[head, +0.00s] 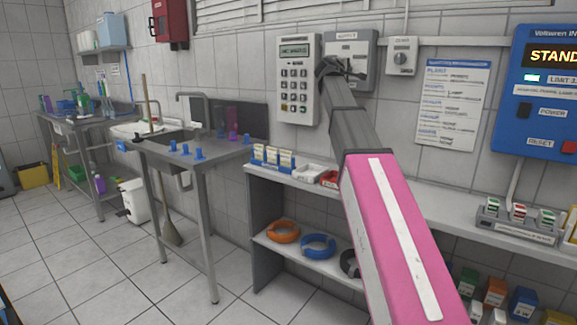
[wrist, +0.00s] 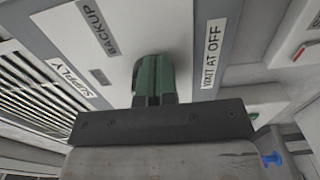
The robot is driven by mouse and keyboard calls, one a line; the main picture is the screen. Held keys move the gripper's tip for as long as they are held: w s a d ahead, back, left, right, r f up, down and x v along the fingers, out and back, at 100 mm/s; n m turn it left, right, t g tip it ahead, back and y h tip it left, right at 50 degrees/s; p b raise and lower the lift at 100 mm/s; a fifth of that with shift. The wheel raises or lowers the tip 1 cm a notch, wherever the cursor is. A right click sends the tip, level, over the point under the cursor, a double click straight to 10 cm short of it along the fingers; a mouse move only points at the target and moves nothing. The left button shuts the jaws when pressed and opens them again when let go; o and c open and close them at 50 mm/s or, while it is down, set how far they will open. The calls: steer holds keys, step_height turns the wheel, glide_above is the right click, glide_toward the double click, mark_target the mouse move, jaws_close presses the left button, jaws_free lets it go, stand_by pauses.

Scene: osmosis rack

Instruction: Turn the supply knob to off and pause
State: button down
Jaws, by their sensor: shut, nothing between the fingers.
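The supply switch box (head: 366,52) is a grey box on the tiled wall, right of the keypad. Its face (wrist: 125,30) fills much of the wrist view, with labels "SUPPLY" (wrist: 69,77), "BACKUP" and "WAIT AT OFF" (wrist: 211,55). My gripper (head: 338,66) is at the lower front of this box in the head view. In the wrist view its green fingers (wrist: 150,66) are shut together, empty, close against the box face between the labels. The knob is mostly or fully hidden behind the fingers, so I cannot tell its setting or whether they touch it.
A keypad unit (head: 298,78) is close on the left, a small grey switch box (head: 401,56) on the right. A blue control panel (head: 545,100) reads "STAND...". Below are a shelf (head: 440,217) with small boxes and, left, a steel sink table (head: 200,160).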

steer(key=v, duration=0.6)
steer(key=shift+s+d+f, duration=0.1)
steer(key=shift+d, duration=0.1)
stand_by(0.4)
steer(key=s+a+f+m+g+y, duration=0.2)
steer(key=a+f+y, duration=0.1)
steer(key=f, duration=1)
steer(key=s+a+f+m+g+y, duration=0.2)
steer(key=a+f, duration=0.4)
steer(key=f, duration=0.7)
steer(key=s+a+f+m+g+y, duration=0.2)
steer(key=s+a+f+y, duration=0.1)
steer(key=f, duration=0.9)
steer(key=shift+s+a+f+y, duration=0.3)
steer(key=shift+s+a+f, duration=0.1)
steer(key=shift+s+a, duration=0.3)
steer(key=s+d+f+m+g, duration=0.1)
steer(key=s+d+f+g, duration=0.2)
steer(key=s+f, duration=0.5)
steer(key=s+d+f+m+g+y, duration=0.1)
steer(key=s+d+f, duration=0.4)
steer(key=f, duration=0.8)
steer(key=s+d+f+m+g+y, duration=0.1)
steer(key=s+d+f+g, duration=0.3)
steer(key=s+f, duration=0.6)
steer(key=shift+s+d+f+m+g, duration=0.15)
steer(key=shift+s+f+m+g, duration=0.2)
steer(key=shift+s+m, duration=0.45)
